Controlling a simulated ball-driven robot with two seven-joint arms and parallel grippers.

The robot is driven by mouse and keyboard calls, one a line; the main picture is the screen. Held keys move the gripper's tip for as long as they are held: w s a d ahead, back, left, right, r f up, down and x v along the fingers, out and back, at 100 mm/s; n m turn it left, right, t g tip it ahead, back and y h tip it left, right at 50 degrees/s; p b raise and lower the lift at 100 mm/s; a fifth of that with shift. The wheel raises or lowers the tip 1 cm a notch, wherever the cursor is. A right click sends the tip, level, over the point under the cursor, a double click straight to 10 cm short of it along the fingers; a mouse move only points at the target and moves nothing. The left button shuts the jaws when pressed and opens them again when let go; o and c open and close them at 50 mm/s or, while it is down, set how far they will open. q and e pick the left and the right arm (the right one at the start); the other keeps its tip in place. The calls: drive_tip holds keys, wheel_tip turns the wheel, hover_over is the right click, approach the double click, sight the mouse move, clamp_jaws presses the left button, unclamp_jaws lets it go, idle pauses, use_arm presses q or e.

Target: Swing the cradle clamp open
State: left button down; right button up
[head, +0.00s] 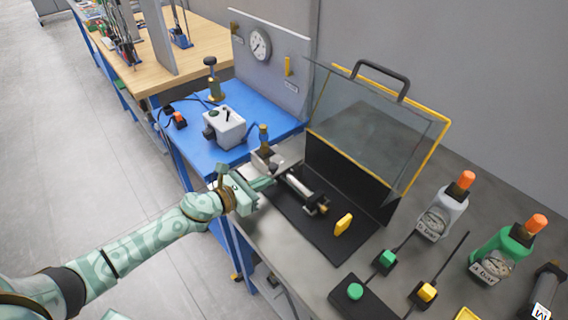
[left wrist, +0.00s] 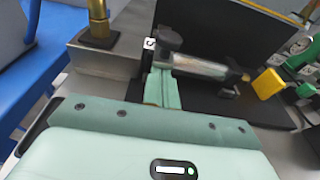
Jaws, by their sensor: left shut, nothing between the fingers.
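A silver cylinder (head: 299,187) lies in a dark cradle on the black base plate (head: 330,243); in the left wrist view the cylinder (left wrist: 205,69) runs to the right. A dark knob (left wrist: 168,38) stands at its near end, apparently part of the clamp. A yellow tab (head: 343,223), also in the left wrist view (left wrist: 268,83), stands upright past the far end. My left gripper (head: 270,182) is shut and empty, its fingertips (left wrist: 160,72) just beside the knob and cylinder end. I cannot tell whether they touch. My right gripper is out of view.
A clear guard with yellow edges (head: 375,125) stands raised behind the plate. A brass-coloured post (left wrist: 97,22) stands close left of the gripper. A blue bench (head: 190,145) adjoins at left.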

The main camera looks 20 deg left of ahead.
sight(280, 168)
use_arm(q)
drive_tip(key=shift+w+d+r+p, duration=0.1)
drive_tip(key=shift+w+r+p, duration=0.05)
drive_tip(key=shift+r+p, duration=0.7)
drive_tip(key=shift+w+d+r+p, duration=0.1)
drive_tip(key=shift+w+r+p, duration=0.05)
drive_tip(key=shift+r+p, duration=0.7)
drive_tip(key=shift+w+d+r+p, duration=0.15)
drive_tip(key=shift+r+p, duration=0.45)
drive_tip(key=shift+r, duration=0.5)
drive_tip(key=shift+w+d+r+p, duration=0.35)
drive_tip(key=shift+w+r, duration=0.15)
drive_tip(key=shift+w, duration=0.15)
drive_tip(key=shift+w+d+r+p, duration=0.35)
drive_tip(key=shift+w+r+p, duration=0.1)
drive_tip(key=shift+w, duration=0.15)
drive_tip(key=shift+w+d+r+p, duration=0.35)
drive_tip(key=shift+w+r, duration=0.15)
drive_tip(key=shift+w, duration=0.25)
drive_tip(key=shift+r+b+x, duration=0.15)
drive_tip(key=shift+b+x, duration=0.1)
drive_tip(key=shift+x, duration=0.55)
drive_tip(key=shift+r+b+x, duration=0.2)
drive_tip(key=shift+x, duration=0.65)
